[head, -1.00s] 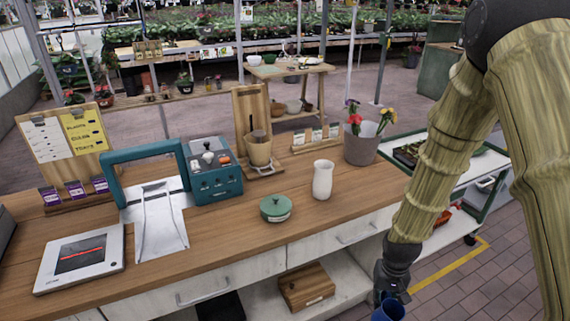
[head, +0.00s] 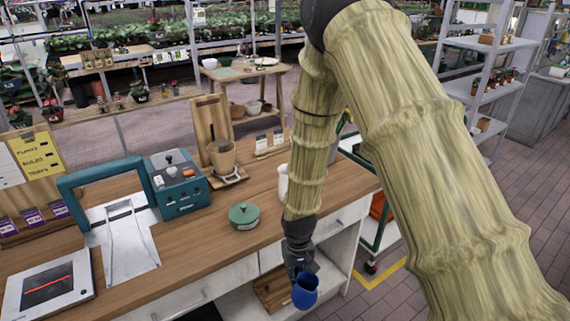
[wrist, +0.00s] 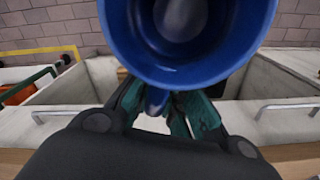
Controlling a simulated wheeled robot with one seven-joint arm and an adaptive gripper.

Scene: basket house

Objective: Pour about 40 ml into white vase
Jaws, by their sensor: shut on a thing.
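My gripper (head: 301,268) is shut on a blue cup (head: 306,291) in front of the counter's front edge, below the level of its top. In the wrist view the blue cup (wrist: 188,74) fills the upper middle, with its round opening toward the camera and a pale grey patch inside it; I cannot tell whether that is liquid. The gripper's dark green fingers (wrist: 168,115) show under the cup. The white vase (head: 283,183) stands on the counter and is mostly hidden behind my arm; only its left side shows.
The wooden counter (head: 190,249) carries a green lidded pot (head: 243,215) left of the vase, a teal box (head: 178,186) and a wooden stand holding a tan cup (head: 222,156). A cart with green edging (head: 352,150) stands to the right. Bare counter lies around the green pot.

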